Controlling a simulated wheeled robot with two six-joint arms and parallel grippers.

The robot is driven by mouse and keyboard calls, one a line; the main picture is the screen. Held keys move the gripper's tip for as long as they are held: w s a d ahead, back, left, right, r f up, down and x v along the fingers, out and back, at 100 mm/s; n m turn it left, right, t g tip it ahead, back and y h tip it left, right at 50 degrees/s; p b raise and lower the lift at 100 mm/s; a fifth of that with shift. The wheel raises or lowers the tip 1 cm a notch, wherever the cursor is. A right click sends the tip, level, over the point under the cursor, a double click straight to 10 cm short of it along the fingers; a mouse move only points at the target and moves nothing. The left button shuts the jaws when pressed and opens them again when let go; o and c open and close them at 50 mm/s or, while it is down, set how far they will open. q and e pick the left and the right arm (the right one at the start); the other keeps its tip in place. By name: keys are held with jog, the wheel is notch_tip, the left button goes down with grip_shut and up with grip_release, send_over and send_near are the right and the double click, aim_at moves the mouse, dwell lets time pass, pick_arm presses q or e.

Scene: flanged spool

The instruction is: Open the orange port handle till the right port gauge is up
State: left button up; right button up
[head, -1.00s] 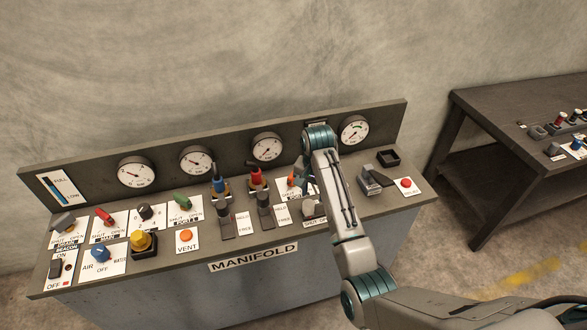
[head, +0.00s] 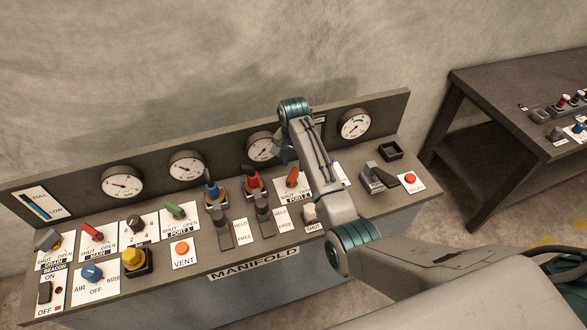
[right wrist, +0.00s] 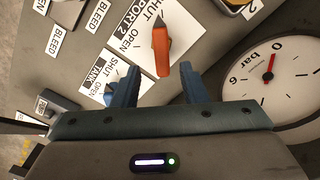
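The orange port handle (head: 292,177) stands on the PORT 2 plate of the manifold panel; it also shows in the right wrist view (right wrist: 161,48), its pointer nearer SHUT than OPEN. My right gripper (head: 283,152) is above the panel, between the handle and the gauges. In the right wrist view its two fingers (right wrist: 158,84) are apart with nothing between them, and the handle lies just beyond their tips. The gauge behind the handle (head: 262,147) is partly covered by my arm; in the right wrist view (right wrist: 285,80) its needle is at 0. My left gripper is out of view.
Red (head: 252,178) and blue (head: 212,188) handles stand left of the orange one, close by. A second table (head: 500,90) stands at right.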

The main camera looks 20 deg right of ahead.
aim_at(294, 171)
notch_tip(294, 171, down, 3)
jog(key=shift+w+f+p, duration=0.1)
jog(key=shift+f+p, duration=0.05)
jog(key=shift+p, duration=0.25)
notch_tip(294, 171, down, 3)
jog(key=shift+w+r, duration=0.1)
jog(key=shift+r, duration=0.1)
jog(key=shift+c, duration=1.1)
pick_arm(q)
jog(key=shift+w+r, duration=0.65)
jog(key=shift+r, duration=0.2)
pick_arm(e)
grip_shut()
